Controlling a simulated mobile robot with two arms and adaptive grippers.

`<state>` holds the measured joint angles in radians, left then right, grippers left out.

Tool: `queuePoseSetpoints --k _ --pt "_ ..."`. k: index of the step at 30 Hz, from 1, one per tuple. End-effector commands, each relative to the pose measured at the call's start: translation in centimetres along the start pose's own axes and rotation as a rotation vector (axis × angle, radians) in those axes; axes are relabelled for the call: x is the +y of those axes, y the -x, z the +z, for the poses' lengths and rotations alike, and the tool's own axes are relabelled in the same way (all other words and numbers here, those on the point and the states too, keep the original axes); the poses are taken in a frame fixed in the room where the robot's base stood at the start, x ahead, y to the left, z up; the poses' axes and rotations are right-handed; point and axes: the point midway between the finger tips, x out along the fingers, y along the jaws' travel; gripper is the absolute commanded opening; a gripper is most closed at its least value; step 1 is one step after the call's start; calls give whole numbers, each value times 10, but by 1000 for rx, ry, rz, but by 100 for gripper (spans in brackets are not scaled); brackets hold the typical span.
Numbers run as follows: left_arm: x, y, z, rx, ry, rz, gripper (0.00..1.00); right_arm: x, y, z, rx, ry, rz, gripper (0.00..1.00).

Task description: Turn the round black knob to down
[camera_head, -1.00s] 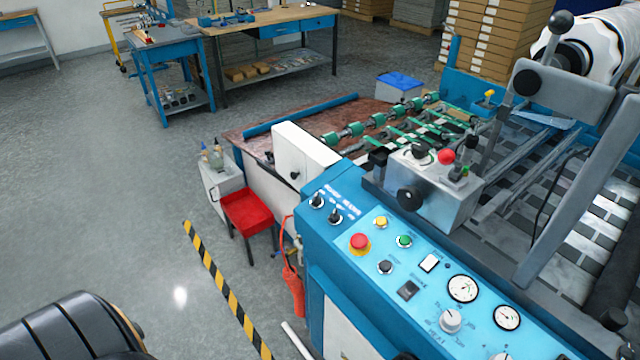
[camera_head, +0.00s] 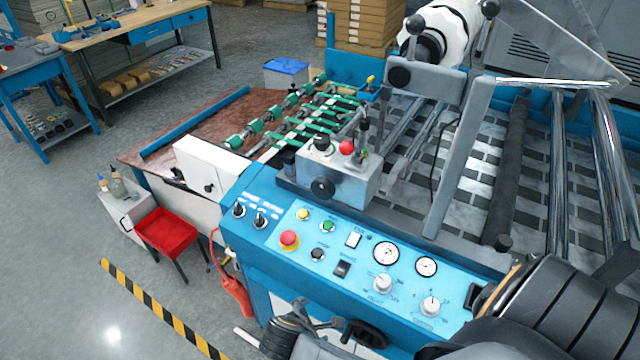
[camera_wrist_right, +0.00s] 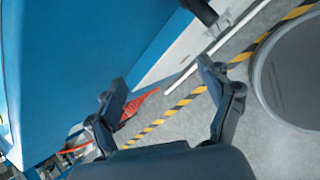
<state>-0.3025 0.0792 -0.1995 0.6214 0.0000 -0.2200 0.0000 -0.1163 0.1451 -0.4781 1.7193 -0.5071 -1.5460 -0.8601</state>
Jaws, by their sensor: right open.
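A round black knob (camera_head: 322,187) is on the front face of the grey control box, above the blue panel of the machine. Which way it is turned is too small to tell. My right gripper (camera_head: 318,328) is low in front of the blue panel at the bottom of the head view, well below and apart from this knob. In the right wrist view my right gripper (camera_wrist_right: 162,78) has its two fingers spread with nothing between them. The knob is not seen in the wrist view. My left gripper is not in view.
The blue panel (camera_head: 290,215) carries a red button (camera_head: 289,238), black switches (camera_head: 260,220), gauges (camera_head: 386,254) and pale dials. A red button (camera_head: 346,147) tops the grey box (camera_head: 345,185).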

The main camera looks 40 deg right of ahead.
Motion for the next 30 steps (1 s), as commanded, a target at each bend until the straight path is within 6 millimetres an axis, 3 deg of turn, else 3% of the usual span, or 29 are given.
queuePoseSetpoints --k 1,6,17,24,30 --pt "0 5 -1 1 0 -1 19 10 18 9 -17 15 13 80" --pt "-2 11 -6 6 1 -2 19 37 59 33 -104 108 49 80" --pt "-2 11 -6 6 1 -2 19 102 79 53 -455 545 123 80" --pt "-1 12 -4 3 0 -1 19 167 118 76 -862 871 96 80" --pt "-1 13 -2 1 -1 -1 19 189 137 85 -1034 973 46 80"
